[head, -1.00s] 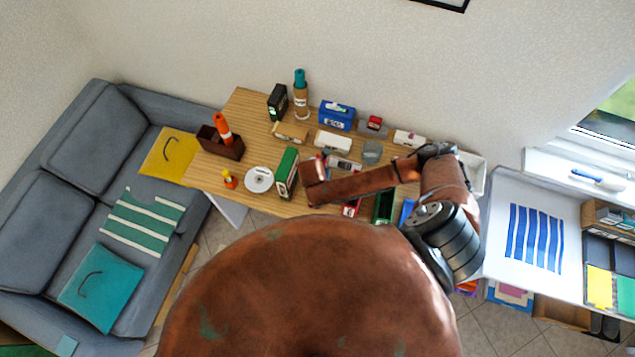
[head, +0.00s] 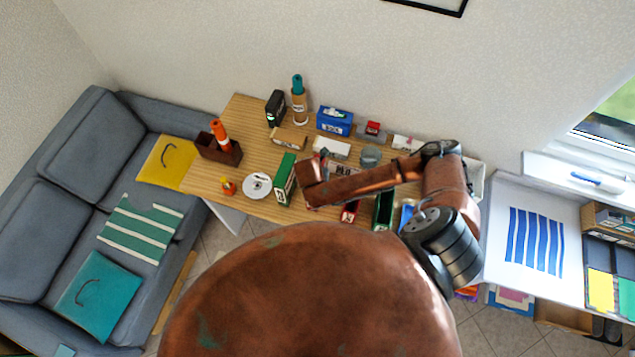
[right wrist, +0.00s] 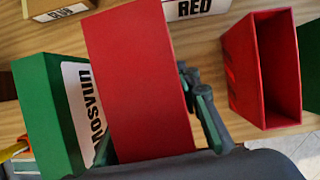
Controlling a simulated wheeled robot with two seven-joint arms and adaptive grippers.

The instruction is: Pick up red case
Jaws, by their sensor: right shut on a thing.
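A red case (right wrist: 135,80) fills the middle of the right wrist view, its broad flat face toward the camera. In the head view my right arm reaches in over the table from the right and covers the held case and most of the gripper. A green case (right wrist: 45,115) with a white label stands close to the left of the held case; it also shows in the head view (head: 286,178). My left gripper is not in view.
An open red box (right wrist: 268,70) stands to the right of the held case on the wooden table (head: 232,190). A white disc (head: 257,186) lies left of the green case. Blue, white and tan boxes and a bottle (head: 299,105) stand behind.

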